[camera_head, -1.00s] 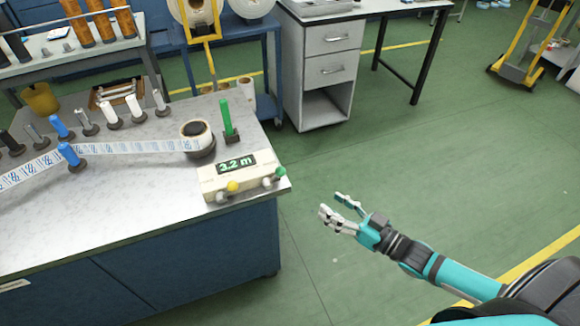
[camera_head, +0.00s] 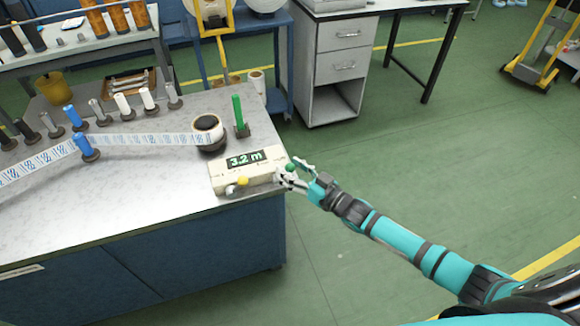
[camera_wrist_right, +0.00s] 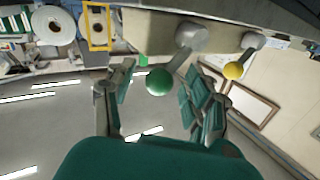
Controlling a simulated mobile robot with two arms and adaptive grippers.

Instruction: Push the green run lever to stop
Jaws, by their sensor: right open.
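The green run lever has a green ball knob (camera_head: 290,167) and sits at the right end of the cream control box (camera_head: 228,179), near the table corner. My right gripper (camera_head: 286,180) is open at this end of the box, beside the green knob. In the right wrist view, the green knob (camera_wrist_right: 158,82) appears between the spread fingers (camera_wrist_right: 157,105), on a short stem from a grey round base (camera_wrist_right: 192,36). I cannot tell whether a finger touches it. My left gripper is not in view.
A second lever with a yellow knob (camera_head: 243,181) is on the same box, left of the green one. The box display (camera_head: 245,158) reads 3.2 m. A green post (camera_head: 239,112) and a dark-based roll (camera_head: 208,133) stand behind it.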

